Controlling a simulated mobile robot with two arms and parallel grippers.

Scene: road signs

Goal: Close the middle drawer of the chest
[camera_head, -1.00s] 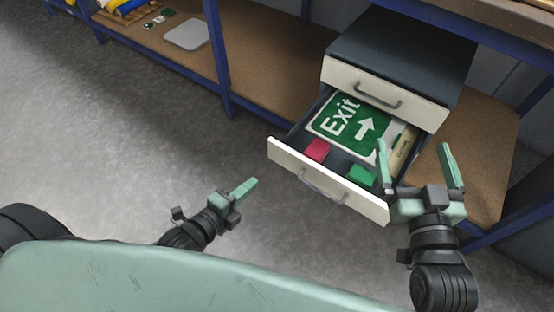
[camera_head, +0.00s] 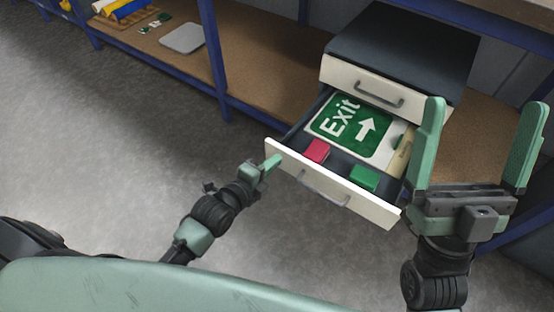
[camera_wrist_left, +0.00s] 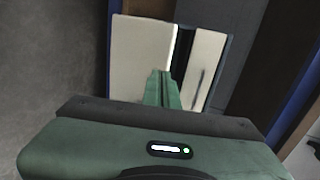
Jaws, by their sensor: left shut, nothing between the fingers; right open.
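The chest (camera_head: 405,45) has a dark top and cream drawer fronts and stands on a brown shelf. Its upper drawer (camera_head: 345,76) is shut. The drawer below it, the middle drawer (camera_head: 375,206), is pulled out and holds a green Exit sign (camera_head: 352,122), a red block (camera_head: 316,150), a green block (camera_head: 363,178) and a tan piece (camera_head: 403,150). My left gripper (camera_head: 272,162) is shut and empty, its tips at the left end of that drawer's front; I cannot tell if they touch. It also shows in the left wrist view (camera_wrist_left: 163,88). My right gripper (camera_head: 478,145) is open, right of the drawer.
A blue shelf post (camera_head: 213,55) stands left of the chest. A grey plate (camera_head: 182,37) and small pieces lie on the shelf at the far left. The grey floor in front of the drawer is clear.

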